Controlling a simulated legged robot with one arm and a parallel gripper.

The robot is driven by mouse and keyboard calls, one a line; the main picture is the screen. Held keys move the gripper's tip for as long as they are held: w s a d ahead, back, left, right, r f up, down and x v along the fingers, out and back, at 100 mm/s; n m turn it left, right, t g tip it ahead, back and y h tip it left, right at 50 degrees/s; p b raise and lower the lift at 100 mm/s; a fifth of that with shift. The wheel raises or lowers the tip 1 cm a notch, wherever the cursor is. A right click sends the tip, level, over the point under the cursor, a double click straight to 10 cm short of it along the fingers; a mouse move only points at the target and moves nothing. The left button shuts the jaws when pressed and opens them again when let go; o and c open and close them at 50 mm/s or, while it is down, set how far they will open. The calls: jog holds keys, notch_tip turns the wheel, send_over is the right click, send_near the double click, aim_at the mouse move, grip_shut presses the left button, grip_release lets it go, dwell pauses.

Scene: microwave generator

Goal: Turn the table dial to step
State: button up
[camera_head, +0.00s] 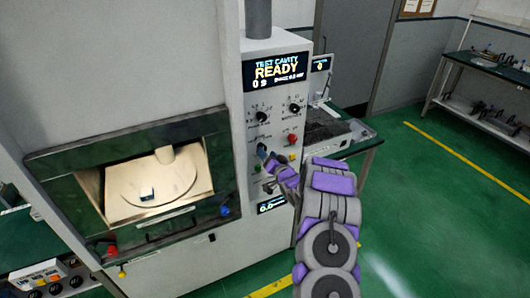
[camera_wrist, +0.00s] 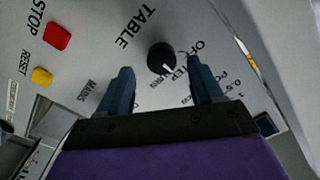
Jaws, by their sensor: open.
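The black round table dial (camera_wrist: 161,57) shows in the wrist view under the printed word TABLE on a light panel. Its white pointer mark faces the lower right of that picture. Printed labels at its right read OFF and, partly covered by a finger, what looks like STEP. My gripper (camera_wrist: 160,67) is open, with one blue finger to each side of the dial and gaps between fingers and dial. Whether the tips are level with the dial's depth I cannot tell.
A red STOP button (camera_wrist: 57,36) and a yellow RESET button (camera_wrist: 42,76) sit near the dial. Two more black knobs (camera_head: 262,116) (camera_head: 295,108) are higher on the panel. The display (camera_head: 277,70) reads READY. The open-looking cavity (camera_head: 115,205) lies left.

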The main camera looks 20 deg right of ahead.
jog(key=s, duration=1.3)
jog(key=shift+s+d, duration=0.3)
jog(key=shift+s, duration=0.1)
jog(key=shift+f, duration=0.1)
jog(key=s+a+r+n+g+h+b, duration=0.2)
jog(key=s+a+r+n+g+b, duration=0.2)
jog(key=s+a+g, duration=0.5)
jog(key=s+a+r+n+g+b, duration=0.1)
jog(key=s+a+g, duration=0.2)
jog(key=s, duration=0.9)
jog(key=s+a+r+n+g+y+b, duration=0.1)
jog(key=s+a+r+g, duration=0.1)
jog(key=s+a+g, duration=0.2)
jog(key=s+a+r+g+b, duration=0.1)
jog(key=s+a, duration=0.7)
jog(key=s, duration=1.2)
jog(key=r+g, duration=0.1)
jog(key=g, duration=0.1)
jog(key=shift+s+n+g, duration=0.3)
jog(key=shift+n+g, duration=0.1)
jog(key=shift+w, duration=0.1)
